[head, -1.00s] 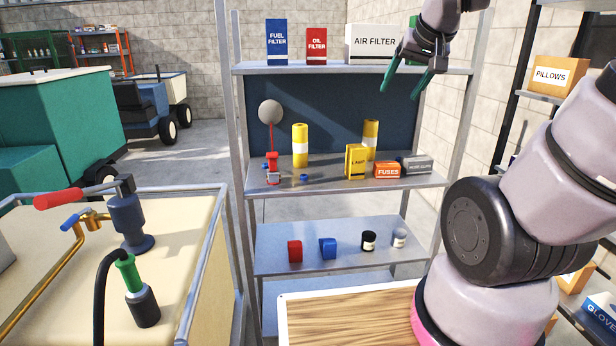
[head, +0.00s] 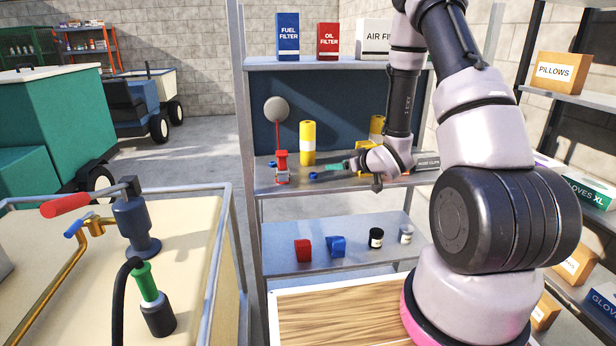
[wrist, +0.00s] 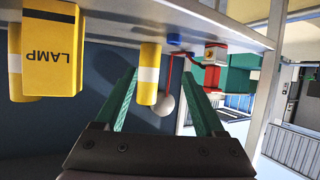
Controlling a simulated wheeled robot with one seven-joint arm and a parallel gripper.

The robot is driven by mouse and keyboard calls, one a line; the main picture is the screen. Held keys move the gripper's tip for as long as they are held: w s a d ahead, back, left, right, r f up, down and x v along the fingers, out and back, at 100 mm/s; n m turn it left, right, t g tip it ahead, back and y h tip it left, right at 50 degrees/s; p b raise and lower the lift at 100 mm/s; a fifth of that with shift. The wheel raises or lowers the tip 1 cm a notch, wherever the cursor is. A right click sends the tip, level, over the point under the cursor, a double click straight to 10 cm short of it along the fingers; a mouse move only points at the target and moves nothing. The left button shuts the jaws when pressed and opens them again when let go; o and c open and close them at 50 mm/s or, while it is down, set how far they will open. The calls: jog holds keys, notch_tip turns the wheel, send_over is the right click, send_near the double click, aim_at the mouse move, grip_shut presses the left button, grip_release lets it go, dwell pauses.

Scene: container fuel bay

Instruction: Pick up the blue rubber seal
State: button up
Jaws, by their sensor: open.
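A small blue ring, which looks like the blue rubber seal (head: 313,176), lies on the middle shelf (head: 350,184), right of a red stand (head: 282,170). In the wrist view, which is upside down, the seal (wrist: 173,38) shows near the shelf surface, beyond the fingertips and just off the line between them. My gripper (head: 330,170) is low over the middle shelf with its green fingers pointing left towards the seal. In the wrist view my gripper (wrist: 160,70) is open with nothing between its fingers. Whether a finger touches the seal cannot be told.
A yellow cylinder (head: 307,143) stands behind the seal. A yellow lamp box (wrist: 45,50) is close to my gripper. A second small blue item (head: 271,164) lies left of the red stand. The upper shelf (head: 300,63) holds filter boxes. The lower shelf (head: 290,268) holds small items.

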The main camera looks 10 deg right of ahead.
aim_at(313, 174)
jog(key=shift+n+y, duration=0.3)
jog(key=shift+y, duration=0.4)
jog(key=w+a+f, duration=0.2)
jog(key=f, duration=0.1)
jog(key=w+a+f, duration=0.1)
jog(key=a, duration=0.1)
jog(key=shift+f, duration=0.15)
jog(key=shift+d+x, duration=0.1)
jog(key=shift+x, duration=1.45)
jog(key=shift+d+x, duration=0.15)
jog(key=shift+x, duration=1.35)
jog(key=shift+w, duration=0.1)
jog(key=shift+c, duration=0.3)
grip_shut()
